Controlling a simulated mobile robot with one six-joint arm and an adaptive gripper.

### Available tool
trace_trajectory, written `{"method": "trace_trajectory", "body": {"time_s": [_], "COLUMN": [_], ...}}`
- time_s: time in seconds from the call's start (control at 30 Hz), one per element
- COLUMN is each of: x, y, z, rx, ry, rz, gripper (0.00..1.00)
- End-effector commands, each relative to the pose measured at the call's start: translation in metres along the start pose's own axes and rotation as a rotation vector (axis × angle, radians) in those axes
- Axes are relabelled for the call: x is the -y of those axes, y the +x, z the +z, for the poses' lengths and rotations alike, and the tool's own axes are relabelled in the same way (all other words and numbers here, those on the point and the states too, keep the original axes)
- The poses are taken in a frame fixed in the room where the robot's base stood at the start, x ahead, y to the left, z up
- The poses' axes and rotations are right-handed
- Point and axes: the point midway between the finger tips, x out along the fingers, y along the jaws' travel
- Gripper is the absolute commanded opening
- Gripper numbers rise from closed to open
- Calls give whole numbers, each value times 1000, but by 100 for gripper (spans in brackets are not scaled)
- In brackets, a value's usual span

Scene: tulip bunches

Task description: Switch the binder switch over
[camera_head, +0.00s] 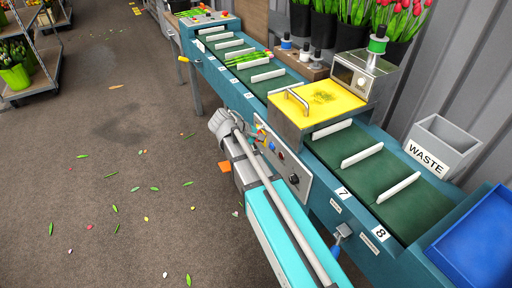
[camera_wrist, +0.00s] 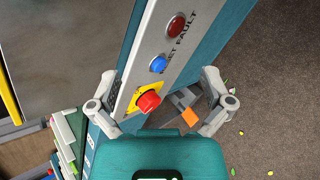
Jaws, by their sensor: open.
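The binder's control panel (camera_head: 283,160) is on the front of the teal conveyor machine in the head view. A black knob (camera_head: 294,179), which looks like the switch, is at its right end; its setting is too small to read. The panel also shows in the wrist view (camera_wrist: 157,40), with a red emergency button (camera_wrist: 149,101) on yellow, a blue reset button (camera_wrist: 158,64) and a red fault light (camera_wrist: 177,25). The knob does not show there. My gripper (camera_wrist: 158,78) is open and empty, its fingers either side of the panel's emergency-button end. In the head view my gripper (camera_head: 227,122) is left of the panel.
A yellow cover (camera_head: 318,98) stands over the belt behind the panel. Green stems (camera_head: 247,59) lie on the belt farther back. A grey waste bin (camera_head: 443,141) and a blue crate (camera_head: 476,240) are at the right. The floor at the left is open, with scattered leaves.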

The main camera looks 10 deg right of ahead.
Motion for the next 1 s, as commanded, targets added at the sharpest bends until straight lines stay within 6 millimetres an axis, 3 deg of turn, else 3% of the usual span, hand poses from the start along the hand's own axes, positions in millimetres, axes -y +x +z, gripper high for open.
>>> {"method": "trace_trajectory", "body": {"time_s": [0.03, 0.47, 1.0], "x": [8, 23, 53], "y": [8, 15, -1], "z": [-16, -83, -166], "rx": [10, 133, 324], "ry": [-23, -205, -389], "rz": [27, 269, 543], "gripper": [100, 100, 100]}}
